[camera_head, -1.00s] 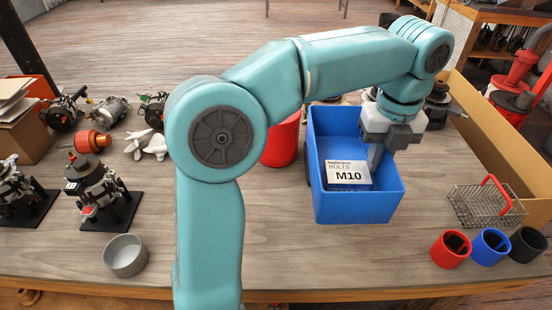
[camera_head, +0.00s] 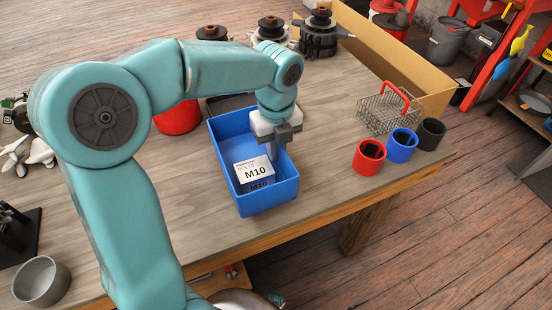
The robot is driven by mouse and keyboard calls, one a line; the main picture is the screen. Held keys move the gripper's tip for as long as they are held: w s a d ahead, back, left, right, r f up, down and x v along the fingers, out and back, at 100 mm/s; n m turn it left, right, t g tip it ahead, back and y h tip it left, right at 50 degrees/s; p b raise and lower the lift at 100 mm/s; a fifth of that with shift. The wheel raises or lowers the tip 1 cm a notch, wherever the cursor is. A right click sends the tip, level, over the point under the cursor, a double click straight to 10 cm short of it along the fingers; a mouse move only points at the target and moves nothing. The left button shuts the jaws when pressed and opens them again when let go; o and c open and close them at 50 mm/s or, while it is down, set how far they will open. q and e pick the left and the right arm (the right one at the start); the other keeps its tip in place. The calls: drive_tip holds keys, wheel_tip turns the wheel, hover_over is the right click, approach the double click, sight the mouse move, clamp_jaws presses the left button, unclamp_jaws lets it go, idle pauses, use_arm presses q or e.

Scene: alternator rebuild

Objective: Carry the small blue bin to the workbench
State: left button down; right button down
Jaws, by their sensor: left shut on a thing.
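The small blue bin (camera_head: 268,198) is in the middle of the head view, upright over the wooden workbench top (camera_head: 330,100). It looks to rest on the top, but I cannot tell if there is a small gap beneath it. My right gripper is not in view.
A red cup (camera_head: 369,158), a blue cup (camera_head: 402,146) and a black cup (camera_head: 430,134) stand at the bench's right edge, by a wire basket (camera_head: 386,112). A red container (camera_head: 178,118) is behind my left arm. A grey bowl (camera_head: 41,281) is at lower left.

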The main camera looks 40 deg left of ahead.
use_arm(q)
drive_tip(key=shift+f, duration=1.65)
drive_tip(key=shift+f+b, duration=0.2)
drive_tip(key=shift+b, duration=0.15)
drive_tip(key=c, duration=1.2)
unclamp_jaws()
drive_tip(key=shift+c, duration=0.2)
wheel_tip(320, 180, up, 12)
drive_tip(key=p, duration=0.3)
drive_tip(key=shift+r, duration=0.2)
